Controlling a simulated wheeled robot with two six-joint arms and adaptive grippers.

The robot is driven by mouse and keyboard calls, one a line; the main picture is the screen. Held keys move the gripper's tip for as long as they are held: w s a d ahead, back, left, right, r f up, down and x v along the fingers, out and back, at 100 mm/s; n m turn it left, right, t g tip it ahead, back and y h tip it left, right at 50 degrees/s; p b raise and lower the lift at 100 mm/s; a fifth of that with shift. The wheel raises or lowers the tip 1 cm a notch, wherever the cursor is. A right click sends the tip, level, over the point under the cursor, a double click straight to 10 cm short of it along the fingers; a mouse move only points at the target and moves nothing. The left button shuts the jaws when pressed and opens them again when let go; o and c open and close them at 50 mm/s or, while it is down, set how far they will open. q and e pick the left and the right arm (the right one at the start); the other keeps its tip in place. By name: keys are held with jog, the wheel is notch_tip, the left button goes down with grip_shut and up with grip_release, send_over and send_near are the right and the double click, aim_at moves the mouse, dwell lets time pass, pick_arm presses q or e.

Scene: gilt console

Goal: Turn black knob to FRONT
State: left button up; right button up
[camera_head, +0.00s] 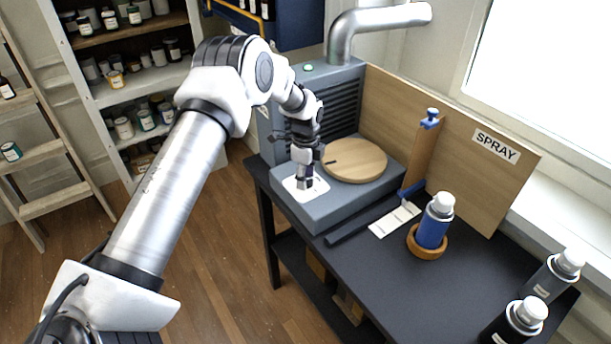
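My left gripper (304,182) points down at a white plate (319,187) on the front left of the grey spray unit (325,211). Its fingertips are at or just above the plate. The black knob cannot be made out; the dark gripper covers the middle of the plate, where a knob may be hidden. Whether the fingers are open or shut on something is too small to tell. Any FRONT marking is not readable. A round wooden disc (355,160) with a dark mark at its left edge lies on the unit beside the gripper. My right gripper is out of view.
On the dark table (385,285) are a blue spray can (434,228) in a wooden ring (427,246), a white card (394,220) and two more cans (553,277) at the right. A wooden board labelled SPRAY (496,145) stands behind. A grey pipe (375,24) rises above.

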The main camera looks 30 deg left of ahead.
pick_arm(q)
jog(key=shift+s, duration=0.1)
jog(key=c, duration=0.4)
jog(key=shift+f, duration=0.15)
